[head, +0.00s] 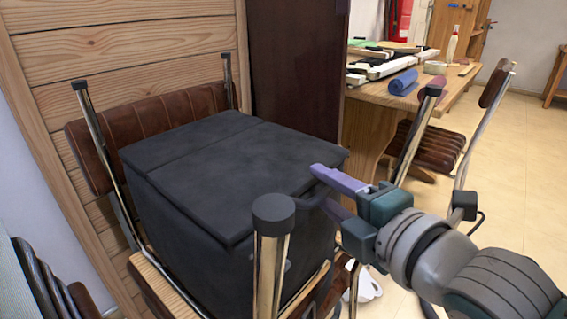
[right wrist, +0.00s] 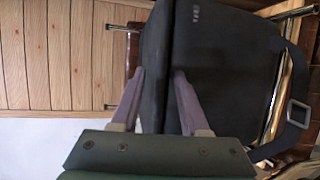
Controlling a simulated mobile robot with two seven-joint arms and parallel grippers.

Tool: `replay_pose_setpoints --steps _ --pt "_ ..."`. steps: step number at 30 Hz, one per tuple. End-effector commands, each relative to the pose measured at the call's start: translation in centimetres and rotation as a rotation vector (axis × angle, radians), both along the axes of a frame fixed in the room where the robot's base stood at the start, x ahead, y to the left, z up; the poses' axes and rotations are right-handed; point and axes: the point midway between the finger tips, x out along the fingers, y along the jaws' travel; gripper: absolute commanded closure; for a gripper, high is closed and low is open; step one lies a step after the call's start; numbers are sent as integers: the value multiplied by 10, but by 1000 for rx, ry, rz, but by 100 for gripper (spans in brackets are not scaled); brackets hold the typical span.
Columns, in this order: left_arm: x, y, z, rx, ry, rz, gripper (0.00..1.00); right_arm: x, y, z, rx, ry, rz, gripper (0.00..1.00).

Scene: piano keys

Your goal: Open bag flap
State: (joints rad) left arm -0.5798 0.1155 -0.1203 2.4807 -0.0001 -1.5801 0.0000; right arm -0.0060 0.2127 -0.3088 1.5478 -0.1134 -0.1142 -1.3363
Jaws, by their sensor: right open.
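The black bag (head: 215,165) sits upright on a wooden chair, with its flap (head: 245,160) lying flat and closed over the top. My right gripper (head: 322,188) comes in from the right with purple fingers at the bag's right corner, by the flap's edge. In the right wrist view the same gripper (right wrist: 159,74) is open, its fingers apart on either side of the edge line of the bag (right wrist: 225,70). I cannot tell whether they touch the flap. The left gripper is not in view.
A chair post with a dark cap (head: 273,210) rises close in front of the bag. A strap with a buckle (right wrist: 298,112) hangs beside the bag. A wooden panel (head: 130,60) stands behind. A table (head: 440,90) and another chair (head: 430,150) are to the right.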

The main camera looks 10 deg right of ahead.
Motion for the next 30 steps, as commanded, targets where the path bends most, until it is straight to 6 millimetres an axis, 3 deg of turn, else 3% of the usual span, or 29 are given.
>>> replay_pose_setpoints --steps 8,21,30 --pt "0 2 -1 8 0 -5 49 3 1 0 1 0 0 55" --pt "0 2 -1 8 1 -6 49 2 1 0 0 1 0 100" --pt "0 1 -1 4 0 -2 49 2 1 0 0 1 0 100"
